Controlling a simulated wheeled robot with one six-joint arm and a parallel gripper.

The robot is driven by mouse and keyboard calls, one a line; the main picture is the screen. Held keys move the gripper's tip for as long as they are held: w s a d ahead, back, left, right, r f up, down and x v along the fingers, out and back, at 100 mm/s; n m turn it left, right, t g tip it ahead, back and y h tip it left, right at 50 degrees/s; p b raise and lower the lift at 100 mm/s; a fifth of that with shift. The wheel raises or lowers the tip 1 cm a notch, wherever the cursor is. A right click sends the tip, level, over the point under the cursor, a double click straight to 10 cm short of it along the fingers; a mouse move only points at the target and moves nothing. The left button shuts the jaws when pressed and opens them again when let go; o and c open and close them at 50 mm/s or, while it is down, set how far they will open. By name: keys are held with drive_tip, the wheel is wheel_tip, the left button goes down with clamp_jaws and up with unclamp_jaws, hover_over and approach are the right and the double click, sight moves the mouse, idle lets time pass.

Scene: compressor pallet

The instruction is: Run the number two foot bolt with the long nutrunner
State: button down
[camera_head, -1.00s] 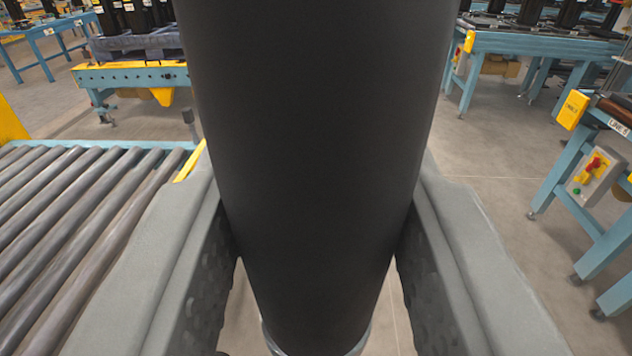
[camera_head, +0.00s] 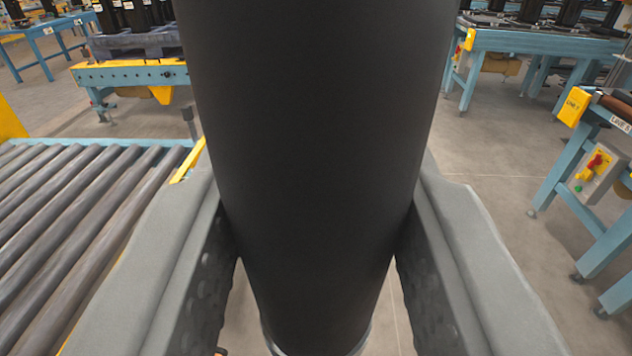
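A thick black cylinder (camera_head: 315,150), which looks like the body of the long nutrunner, fills the middle of the view. It runs from the top edge to the bottom edge, where a pale grey ring shows at its lower end. My gripper (camera_head: 318,270) has its two grey fingers pressed against the left and right sides of the cylinder. The cylinder's far end is out of view below. The foot bolt and the compressor do not show clearly; the cylinder and fingers hide what lies straight ahead.
A roller conveyor (camera_head: 70,215) with a blue frame lies close at left. A blue conveyor (camera_head: 130,77) with a loaded pallet stands behind it. Blue stands (camera_head: 545,42) fill the right, one with a control box (camera_head: 597,172). Open grey floor (camera_head: 490,150) lies right of centre.

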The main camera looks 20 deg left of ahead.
drive_tip(key=shift+f, duration=0.7)
idle(1.8)
